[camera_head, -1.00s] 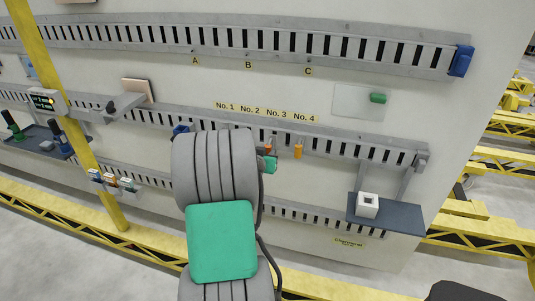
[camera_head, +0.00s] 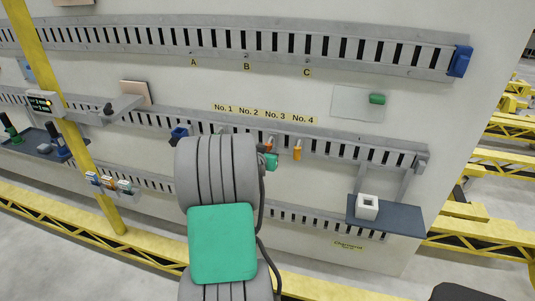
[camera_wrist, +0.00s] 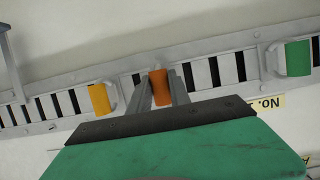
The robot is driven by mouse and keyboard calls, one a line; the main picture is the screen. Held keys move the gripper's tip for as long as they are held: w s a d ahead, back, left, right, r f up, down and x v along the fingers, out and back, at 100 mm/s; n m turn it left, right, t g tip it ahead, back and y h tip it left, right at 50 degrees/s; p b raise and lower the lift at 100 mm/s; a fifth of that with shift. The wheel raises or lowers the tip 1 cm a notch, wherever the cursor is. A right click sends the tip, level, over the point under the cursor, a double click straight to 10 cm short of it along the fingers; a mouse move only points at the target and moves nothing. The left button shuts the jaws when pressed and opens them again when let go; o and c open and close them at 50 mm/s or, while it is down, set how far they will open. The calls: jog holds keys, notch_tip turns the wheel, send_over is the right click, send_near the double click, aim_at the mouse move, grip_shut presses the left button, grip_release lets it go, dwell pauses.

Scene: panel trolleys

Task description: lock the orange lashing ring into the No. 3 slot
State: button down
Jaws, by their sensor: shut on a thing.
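The orange lashing ring (camera_wrist: 160,87) is between the two fingers of my gripper (camera_wrist: 160,92) in the wrist view, against the slotted rail. My gripper is shut on it. In the head view the ring (camera_head: 270,143) shows as a small orange piece below the No. 3 label (camera_head: 275,115), just above the green end of my gripper (camera_head: 270,161). My arm hides part of the rail to the left. How deep the ring sits in its slot, and whether it is locked, I cannot tell.
A yellow-orange piece (camera_head: 298,152) hangs on the same rail (camera_head: 350,147) close by, below No. 4. A green piece (camera_wrist: 298,58) is on the other side in the wrist view. A blue piece (camera_head: 179,133) is left of my arm. A shelf (camera_head: 400,217) holds a white block (camera_head: 367,207).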

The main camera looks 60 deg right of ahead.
jog(key=shift+d, duration=0.25)
jog(key=c, duration=1.1)
grip_release()
jog(key=v, duration=0.8)
